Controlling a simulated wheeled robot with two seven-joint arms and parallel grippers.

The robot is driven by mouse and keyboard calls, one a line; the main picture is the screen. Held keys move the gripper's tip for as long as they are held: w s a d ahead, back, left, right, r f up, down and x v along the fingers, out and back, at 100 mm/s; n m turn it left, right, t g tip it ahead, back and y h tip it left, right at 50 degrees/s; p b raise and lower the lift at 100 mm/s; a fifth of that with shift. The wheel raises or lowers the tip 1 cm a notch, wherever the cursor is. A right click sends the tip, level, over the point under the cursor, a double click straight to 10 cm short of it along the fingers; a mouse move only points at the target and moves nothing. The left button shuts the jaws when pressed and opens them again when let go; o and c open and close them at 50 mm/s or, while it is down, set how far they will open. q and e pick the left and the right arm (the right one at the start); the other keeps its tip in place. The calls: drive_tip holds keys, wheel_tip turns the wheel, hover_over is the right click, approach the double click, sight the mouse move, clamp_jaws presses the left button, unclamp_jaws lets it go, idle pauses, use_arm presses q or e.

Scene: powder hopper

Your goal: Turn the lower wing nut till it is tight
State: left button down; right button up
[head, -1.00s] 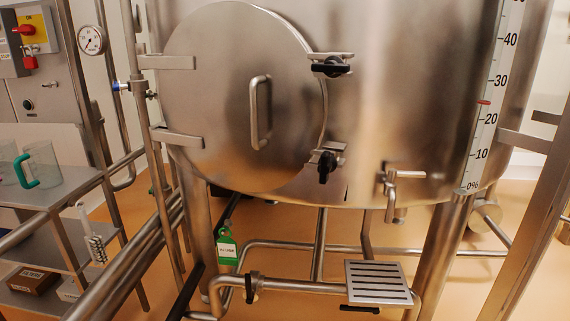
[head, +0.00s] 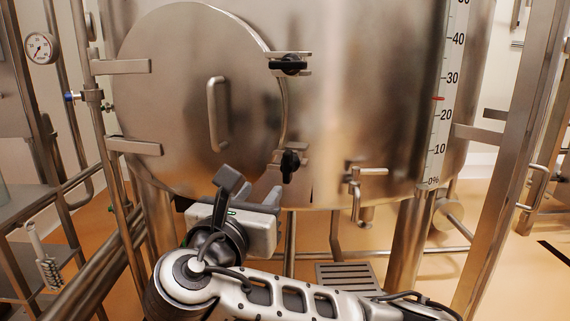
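The round steel hatch door (head: 190,110) is closed on the hopper. The lower wing nut (head: 289,166) is black, its wings roughly upright, in the lower clamp at the door's right edge. The upper wing nut (head: 289,65) is black, with its wings about level. My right gripper (head: 250,191) is below and left of the lower wing nut, in front of the door's bottom edge. Its two dark fingers stand apart with nothing seen between them, and it does not appear to touch the nut. My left gripper is not in view.
A door handle (head: 218,114) sticks out left of the nuts. A sample valve (head: 360,190) projects to their right. Steel pipes and a slotted plate (head: 345,276) are below, partly behind my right arm. A level scale (head: 443,90) is at the right.

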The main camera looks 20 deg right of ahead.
sight(286, 162)
drive_tip(key=p+x, duration=0.2)
drive_tip(key=x, duration=1.3)
clamp_jaws()
